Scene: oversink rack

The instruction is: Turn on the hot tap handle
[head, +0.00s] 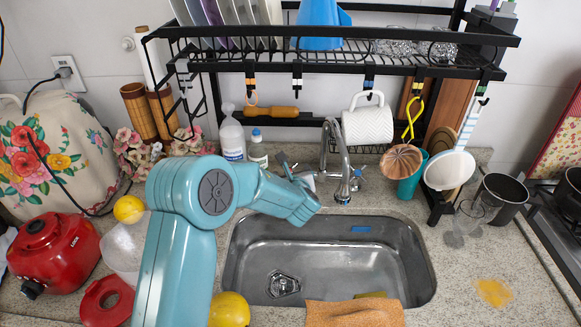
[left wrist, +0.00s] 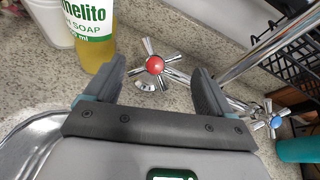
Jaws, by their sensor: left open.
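The hot tap handle (left wrist: 155,65), a chrome cross with a red cap, stands on the counter in the left wrist view. My left gripper (left wrist: 155,88) is open, with one dark finger on each side of the handle; contact cannot be told. In the head view my left gripper (head: 298,170) reaches the faucet's left side and mostly hides the hot handle. The chrome faucet (head: 338,150) rises to its right. The cold tap handle (left wrist: 275,122) with a blue cap is farther right; it also shows in the head view (head: 357,172). My right gripper is not visible.
A soap bottle (left wrist: 92,35) stands close to the left finger in the wrist view. The steel sink (head: 330,262) lies in front of the tap. A black rack (head: 330,65) spans above, with a white mug (head: 367,125) hanging. A teal cup (head: 408,180) stands right.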

